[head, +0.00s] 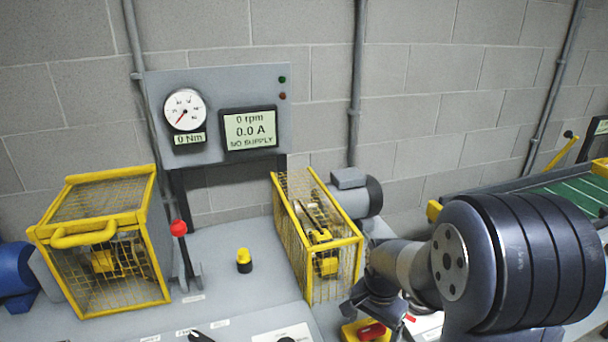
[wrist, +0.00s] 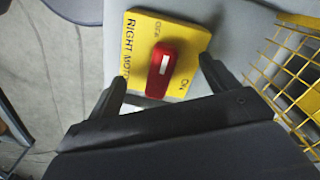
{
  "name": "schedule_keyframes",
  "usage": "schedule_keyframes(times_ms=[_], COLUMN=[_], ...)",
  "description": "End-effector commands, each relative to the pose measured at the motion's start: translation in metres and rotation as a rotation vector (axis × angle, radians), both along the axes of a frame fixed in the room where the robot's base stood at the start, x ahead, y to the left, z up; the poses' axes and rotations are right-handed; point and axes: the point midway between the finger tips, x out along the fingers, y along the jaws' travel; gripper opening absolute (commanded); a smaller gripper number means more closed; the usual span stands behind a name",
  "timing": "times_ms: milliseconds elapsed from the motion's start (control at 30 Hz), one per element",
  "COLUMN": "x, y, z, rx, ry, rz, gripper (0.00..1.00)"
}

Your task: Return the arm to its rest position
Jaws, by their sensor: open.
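My arm reaches in from the right of the head view, in front of the bench. My gripper (wrist: 160,82) is open in the wrist view, its two dark fingers apart with nothing held between them. Just beyond the fingertips is a yellow switch plate (wrist: 195,38) lettered "RIGHT MOT…", the rest cut off, with a red rotary handle (wrist: 160,68). The handle lies between "OFF" and "ON" markings. I cannot tell whether a finger touches the plate. In the head view the yellow switch plate (head: 351,333) shows at the bottom, partly hidden by my arm.
Two yellow mesh guards, left (head: 110,240) and right (head: 310,235), stand on the grey bench. A red-knobbed lever (head: 180,229) and a yellow button (head: 244,257) stand between them. A gauge panel (head: 215,115) reads "NO SUPPLY". A green conveyor (head: 575,190) lies right.

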Motion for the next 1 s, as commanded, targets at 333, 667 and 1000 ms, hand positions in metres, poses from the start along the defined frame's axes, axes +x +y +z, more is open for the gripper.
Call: schedule_keyframes(times_ms=[333,667,1000], x=[0.0,0.0,0.0], y=[0.0,0.0,0.0], z=[0.0,0.0,0.025], rx=[0.0,0.0,0.0], ry=[0.0,0.0,-0.001], rz=[-0.278,-0.526,-0.534], gripper=[0.82,0.82,0.82])
